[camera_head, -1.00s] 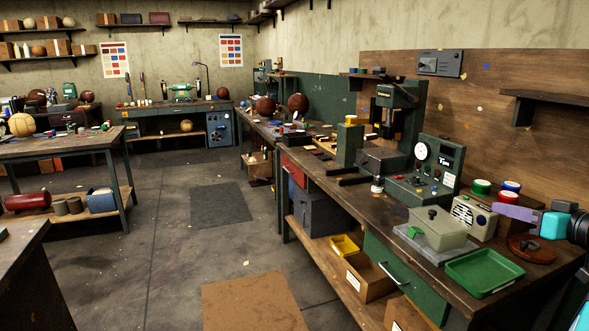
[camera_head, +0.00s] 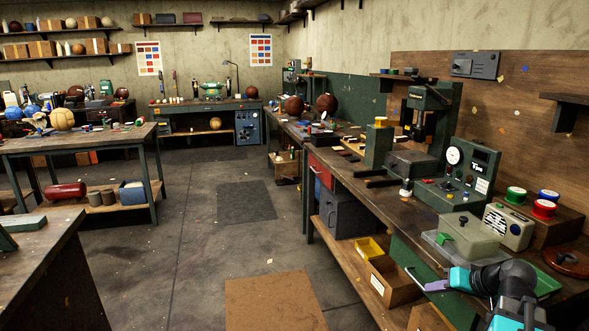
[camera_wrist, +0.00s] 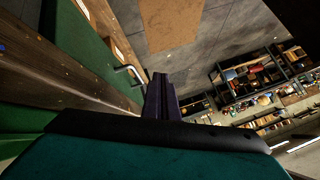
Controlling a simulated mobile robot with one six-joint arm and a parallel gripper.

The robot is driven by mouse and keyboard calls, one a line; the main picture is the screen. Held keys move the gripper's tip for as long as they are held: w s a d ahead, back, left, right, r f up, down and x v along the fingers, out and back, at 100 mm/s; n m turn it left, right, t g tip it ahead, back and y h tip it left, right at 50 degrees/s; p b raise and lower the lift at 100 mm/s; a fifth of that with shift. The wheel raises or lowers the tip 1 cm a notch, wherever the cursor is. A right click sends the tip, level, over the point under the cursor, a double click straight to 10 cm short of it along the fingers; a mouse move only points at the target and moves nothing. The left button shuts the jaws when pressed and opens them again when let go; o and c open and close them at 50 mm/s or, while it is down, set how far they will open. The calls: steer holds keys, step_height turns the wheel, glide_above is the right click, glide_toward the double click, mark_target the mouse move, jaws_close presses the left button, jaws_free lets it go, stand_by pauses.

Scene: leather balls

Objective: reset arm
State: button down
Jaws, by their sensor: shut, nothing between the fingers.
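My gripper (camera_head: 437,286) shows at the lower right of the head view, its purple fingers pointing left past the front edge of the right workbench. In the picture it overlaps the green drawer front near its silver handle. I cannot tell whether it touches them. In the wrist view the purple fingers (camera_wrist: 161,98) are together, with nothing between them. My teal and black arm covers part of the green tray (camera_head: 546,283).
The right workbench (camera_head: 350,188) carries a grey-green box (camera_head: 470,238), a radio (camera_head: 508,227), a gauge machine (camera_head: 462,172) and colored tape rolls. Cardboard boxes (camera_head: 388,283) stand on its lower shelf. Another table corner is at lower left. The floor between is open, with a brown mat (camera_head: 273,302).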

steer(key=s+a+f+n+g+h, duration=0.1)
steer(key=s+a+f+g, duration=0.2)
steer(key=a+f, duration=0.65)
steer(key=s+a+f+g+h, duration=0.1)
steer(key=s+a+f+g, duration=0.15)
steer(key=a+f, duration=0.65)
steer(key=s+a+f+n+g+h, duration=0.1)
steer(key=s+a+f+g+h, duration=0.25)
steer(key=f, duration=1.05)
steer(key=s+a+f+g+y+b, duration=0.15)
steer(key=s+f+b, duration=0.35)
steer(key=s+f, duration=0.8)
steer(key=s+d+f+g+b, duration=0.1)
steer(key=s+f+g+b, duration=0.3)
steer(key=s+f, duration=0.95)
step_height(320, 180, up, 12)
steer(key=p, duration=1.2)
steer(key=shift+w+a+t+p, duration=0.3)
steer(key=shift+w+a+t, duration=0.05)
steer(key=shift+w+a, duration=0.1)
